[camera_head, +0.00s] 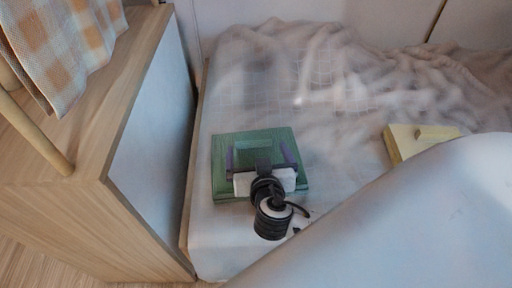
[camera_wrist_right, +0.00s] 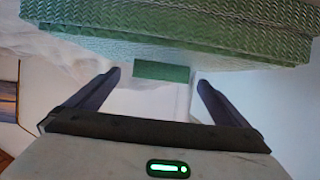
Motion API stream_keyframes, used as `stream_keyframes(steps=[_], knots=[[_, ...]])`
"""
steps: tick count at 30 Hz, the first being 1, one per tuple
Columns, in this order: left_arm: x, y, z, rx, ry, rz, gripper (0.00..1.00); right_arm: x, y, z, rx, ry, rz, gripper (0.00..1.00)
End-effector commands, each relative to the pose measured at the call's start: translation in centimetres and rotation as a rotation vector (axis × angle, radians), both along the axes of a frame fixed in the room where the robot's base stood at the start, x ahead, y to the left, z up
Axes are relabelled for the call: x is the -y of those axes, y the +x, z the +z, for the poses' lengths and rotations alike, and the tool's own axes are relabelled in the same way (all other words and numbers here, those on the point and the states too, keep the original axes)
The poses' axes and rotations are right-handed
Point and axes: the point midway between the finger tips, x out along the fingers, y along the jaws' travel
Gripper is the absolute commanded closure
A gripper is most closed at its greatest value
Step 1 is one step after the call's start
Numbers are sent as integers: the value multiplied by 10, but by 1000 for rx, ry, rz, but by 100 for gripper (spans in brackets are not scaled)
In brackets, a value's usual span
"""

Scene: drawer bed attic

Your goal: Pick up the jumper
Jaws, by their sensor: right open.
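The jumper (camera_head: 297,178) looks like a green, knit-textured folded block lying flat on the bed at the centre left. It has a smaller raised green part on its top. In the right wrist view, the jumper (camera_wrist_right: 190,38) fills the top edge, and a small green tab (camera_wrist_right: 160,71) shows between the fingers. My right gripper (camera_head: 259,156) is above the jumper, its fingers apart on either side of the raised part. In the wrist view the gripper (camera_wrist_right: 159,80) is open with nothing clamped; contact cannot be told. My left gripper is not in view.
A pale yellow block (camera_head: 402,146) with a raised tab lies on the bed to the right, partly behind my pale arm. A rumpled beige blanket (camera_head: 330,70) covers the back. A wooden cabinet (camera_head: 110,130) with a checked cloth (camera_head: 65,45) stands at the left.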

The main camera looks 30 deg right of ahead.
Motion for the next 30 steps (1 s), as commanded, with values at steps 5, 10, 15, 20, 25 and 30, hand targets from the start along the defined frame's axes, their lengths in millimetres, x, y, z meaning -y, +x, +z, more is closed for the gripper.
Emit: stream_keyframes(steps=[5, 10, 15, 20, 25, 30], knots=[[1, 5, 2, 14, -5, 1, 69, 11, 23, -8, 1, -2, 2, 0], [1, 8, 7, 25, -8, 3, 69, 14, 28, -11, -2, -1, 2, 0], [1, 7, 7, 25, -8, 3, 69, 14, 28, -11, -1, 0, 1, 2], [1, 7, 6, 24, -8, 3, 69, 14, 28, -11, -1, 0, 1, 29], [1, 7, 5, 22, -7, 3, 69, 13, 28, -11, -1, 0, 1, 57], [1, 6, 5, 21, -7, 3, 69, 14, 28, -9, 2, -1, 1, 70]])
